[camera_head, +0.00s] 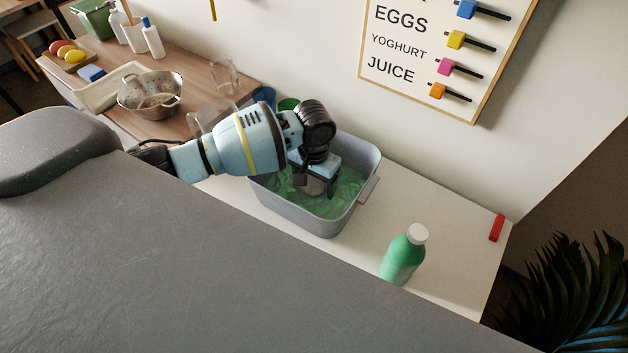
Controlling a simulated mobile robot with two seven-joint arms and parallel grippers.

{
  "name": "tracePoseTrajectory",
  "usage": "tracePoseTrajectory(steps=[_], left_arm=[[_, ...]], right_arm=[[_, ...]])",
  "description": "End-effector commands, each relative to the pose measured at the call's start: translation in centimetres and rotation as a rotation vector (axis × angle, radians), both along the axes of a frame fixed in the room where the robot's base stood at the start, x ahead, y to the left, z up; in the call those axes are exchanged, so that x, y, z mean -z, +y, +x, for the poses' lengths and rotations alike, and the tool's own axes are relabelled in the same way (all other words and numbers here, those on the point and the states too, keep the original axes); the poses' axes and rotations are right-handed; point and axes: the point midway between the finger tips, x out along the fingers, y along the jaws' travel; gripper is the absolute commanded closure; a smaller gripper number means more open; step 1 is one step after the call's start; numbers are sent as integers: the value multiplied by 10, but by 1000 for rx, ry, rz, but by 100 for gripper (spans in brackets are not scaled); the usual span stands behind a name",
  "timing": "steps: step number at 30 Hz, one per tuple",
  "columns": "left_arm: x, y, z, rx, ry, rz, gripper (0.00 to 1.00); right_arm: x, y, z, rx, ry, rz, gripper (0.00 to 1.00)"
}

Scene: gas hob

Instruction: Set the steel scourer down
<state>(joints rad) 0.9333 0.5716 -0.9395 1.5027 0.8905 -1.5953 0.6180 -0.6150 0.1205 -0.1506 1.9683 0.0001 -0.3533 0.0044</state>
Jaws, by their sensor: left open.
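My left gripper (317,184) reaches in from the left and points down into a grey tub (362,208). Its jaws are open, low inside the tub over green, swirled contents (345,190). A small greyish thing (314,187) shows between and below the fingers. It may be the steel scourer, but it is too small and too covered by the gripper to be sure. I cannot tell whether the fingers touch it. My right gripper is not in view.
A green bottle with a white cap (402,258) stands right of the tub on the white worktop. A red object (497,228) lies near the far right edge. A metal colander (150,95) and a clear jug (224,76) stand on the wooden surface at left.

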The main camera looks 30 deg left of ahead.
Motion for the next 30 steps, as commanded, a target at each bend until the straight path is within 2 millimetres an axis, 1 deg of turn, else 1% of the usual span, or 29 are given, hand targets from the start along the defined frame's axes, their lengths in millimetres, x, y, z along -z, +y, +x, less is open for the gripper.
tracePoseTrajectory(steps=[5,8,11,15,21,25,30], left_arm=[[-2,0,0,0,-1,0,24],[-11,0,1,0,-2,0,24],[-27,0,1,0,-6,0,24],[-56,0,2,0,-8,-2,24],[-94,0,1,1,-6,-1,24],[-111,0,1,0,-4,-1,24],[-122,0,0,0,0,-1,24]], right_arm=[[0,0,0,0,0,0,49],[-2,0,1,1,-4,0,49],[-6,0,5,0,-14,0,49],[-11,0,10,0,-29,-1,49],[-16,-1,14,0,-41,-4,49],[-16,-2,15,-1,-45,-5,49],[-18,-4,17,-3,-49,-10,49]])
